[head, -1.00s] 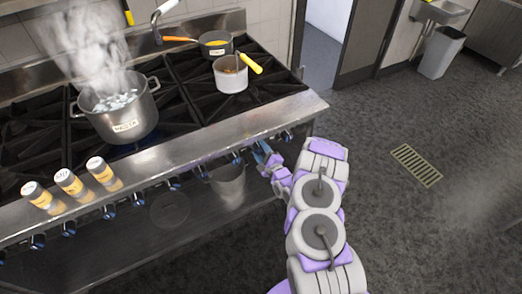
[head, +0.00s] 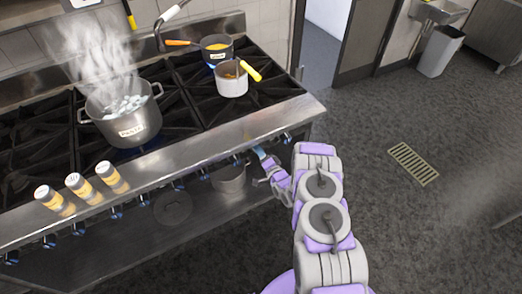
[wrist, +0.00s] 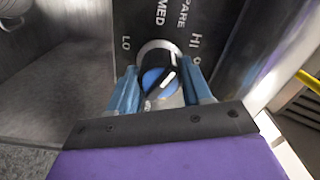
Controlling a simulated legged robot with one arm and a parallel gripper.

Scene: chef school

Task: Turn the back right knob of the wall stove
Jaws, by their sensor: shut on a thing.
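The stove (head: 225,133) has a row of knobs along its front edge. My gripper (head: 261,154) is at the right part of this row in the head view. In the wrist view, a black knob with a blue face and a white mark (wrist: 158,78) sits between the two blue fingers of my gripper (wrist: 160,82), which is shut on it. Markings LO, MED and HI show on the panel around the knob. A dark pot (head: 217,48) stands on the back right burner, with a blue glow at its lower left. The held knob is mostly hidden in the head view.
A white saucepan with a yellow handle (head: 231,84) stands on the front right burner. A large steaming pot (head: 126,120) is further left. Several shaker bottles (head: 80,188) stand on the front ledge. The floor to the right is open.

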